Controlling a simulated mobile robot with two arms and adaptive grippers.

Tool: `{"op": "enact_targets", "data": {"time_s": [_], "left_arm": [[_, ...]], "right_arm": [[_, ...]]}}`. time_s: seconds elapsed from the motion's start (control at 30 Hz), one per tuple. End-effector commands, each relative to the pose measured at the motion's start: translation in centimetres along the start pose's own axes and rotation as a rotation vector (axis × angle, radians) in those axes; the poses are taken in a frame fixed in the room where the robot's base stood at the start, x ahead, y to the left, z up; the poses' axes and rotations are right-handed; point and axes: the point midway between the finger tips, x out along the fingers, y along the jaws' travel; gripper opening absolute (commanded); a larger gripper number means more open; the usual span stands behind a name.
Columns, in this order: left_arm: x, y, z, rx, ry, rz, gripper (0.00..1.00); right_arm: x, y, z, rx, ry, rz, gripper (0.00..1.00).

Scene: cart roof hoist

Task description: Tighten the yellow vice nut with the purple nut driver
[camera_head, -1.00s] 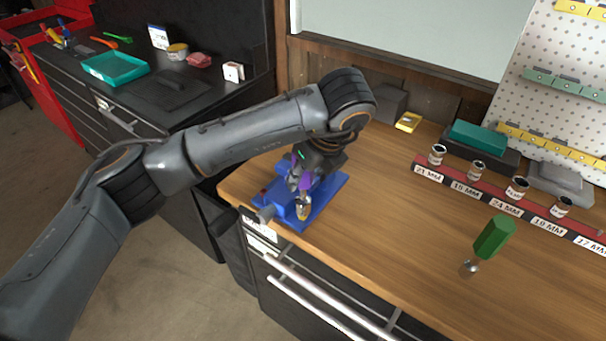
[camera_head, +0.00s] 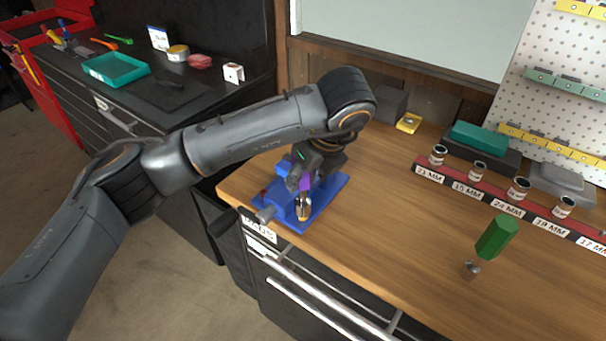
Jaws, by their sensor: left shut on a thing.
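My left gripper (camera_head: 301,185) is shut on the purple nut driver (camera_head: 306,183) above the blue vice (camera_head: 325,197) at the bench's left front corner. Little of the purple handle shows between the fingers. The driver points down at the vice, and its metal lower end is over a small yellow part (camera_head: 303,216), which looks like the yellow vice nut. The gripper hides much of this spot, and I cannot tell whether the driver is seated on the nut. My right gripper is not in view.
A green nut driver (camera_head: 495,237) stands on the wooden bench (camera_head: 400,240) at right. A labelled red rack (camera_head: 470,184) with several sockets lies behind it. A yellow item (camera_head: 409,123) and a dark box (camera_head: 388,103) stand at the back. The bench middle is clear.

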Motion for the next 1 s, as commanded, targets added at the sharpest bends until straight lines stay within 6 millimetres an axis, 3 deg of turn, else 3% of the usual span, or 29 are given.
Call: {"op": "enact_targets", "data": {"time_s": [0.7,1.0], "left_arm": [[1.6,0.0,-0.6,0.008,-0.002,-0.005,0.0],[1.8,0.1,-0.5,0.484,-0.004,-0.21,0.0]], "right_arm": [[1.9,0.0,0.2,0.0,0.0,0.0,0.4],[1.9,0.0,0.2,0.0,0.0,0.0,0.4]]}}
